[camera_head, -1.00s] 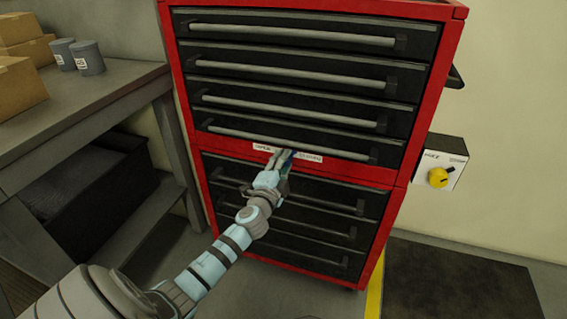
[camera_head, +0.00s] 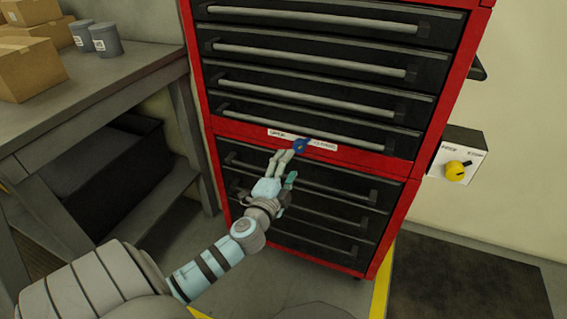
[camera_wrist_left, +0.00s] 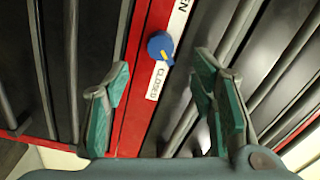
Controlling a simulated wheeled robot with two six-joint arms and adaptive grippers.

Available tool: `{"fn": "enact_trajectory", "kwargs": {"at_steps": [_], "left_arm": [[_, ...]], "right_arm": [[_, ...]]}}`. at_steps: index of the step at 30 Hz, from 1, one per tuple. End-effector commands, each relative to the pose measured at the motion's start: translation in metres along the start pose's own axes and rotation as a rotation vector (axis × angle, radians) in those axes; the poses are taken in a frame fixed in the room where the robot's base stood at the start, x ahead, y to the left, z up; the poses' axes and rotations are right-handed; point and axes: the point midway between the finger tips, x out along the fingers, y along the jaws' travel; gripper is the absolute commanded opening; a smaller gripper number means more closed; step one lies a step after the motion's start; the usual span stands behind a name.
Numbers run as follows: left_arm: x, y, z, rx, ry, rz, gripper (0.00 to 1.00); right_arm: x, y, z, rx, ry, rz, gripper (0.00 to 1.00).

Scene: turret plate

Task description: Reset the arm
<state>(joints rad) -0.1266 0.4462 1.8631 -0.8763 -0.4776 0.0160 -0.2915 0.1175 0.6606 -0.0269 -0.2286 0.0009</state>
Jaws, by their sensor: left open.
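My left gripper (camera_head: 285,168) reaches in front of the red tool cabinet (camera_head: 200,100), just below the red band between its upper and lower drawers. Its fingers are spread and hold nothing. In the left wrist view the two green-padded fingers (camera_wrist_left: 165,98) stand wide apart. A blue knob (camera_head: 300,146) with a yellow mark sits on the red band. The knob also shows in the left wrist view (camera_wrist_left: 161,46), beyond the fingertips and apart from them, beside a white label reading CLOSED (camera_wrist_left: 158,81). My right gripper is not in view.
A grey workbench (camera_head: 110,95) with cardboard boxes (camera_head: 30,68) and two grey cans (camera_head: 104,39) stands at the left. A white box with a yellow knob (camera_head: 457,170) is on the wall at the right. A dark mat (camera_head: 465,285) lies on the floor at the right.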

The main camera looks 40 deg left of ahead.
Motion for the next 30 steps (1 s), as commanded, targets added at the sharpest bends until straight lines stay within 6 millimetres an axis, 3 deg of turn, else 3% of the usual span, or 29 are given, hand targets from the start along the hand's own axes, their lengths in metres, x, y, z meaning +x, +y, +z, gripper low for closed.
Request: {"fn": "enact_trajectory", "kwargs": {"at_steps": [3,7,24,26,29,30], "left_arm": [[-0.026,0.001,0.000,0.001,0.001,0.002,0.51],[-0.040,0.000,0.000,0.000,0.000,0.000,0.51],[-0.040,0.003,-0.003,-0.006,0.015,0.010,0.51],[-0.039,0.018,0.003,-0.024,0.009,0.054,0.51],[-0.041,0.073,0.033,-0.074,-0.045,0.190,0.51],[-0.047,0.105,0.051,-0.109,-0.087,0.265,0.51]], "right_arm": [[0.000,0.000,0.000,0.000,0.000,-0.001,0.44],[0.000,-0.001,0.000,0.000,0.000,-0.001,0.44],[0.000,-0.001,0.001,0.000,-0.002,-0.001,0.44],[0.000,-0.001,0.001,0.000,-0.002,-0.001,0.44],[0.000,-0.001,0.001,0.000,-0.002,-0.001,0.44],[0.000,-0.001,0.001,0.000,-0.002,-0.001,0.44]]}}
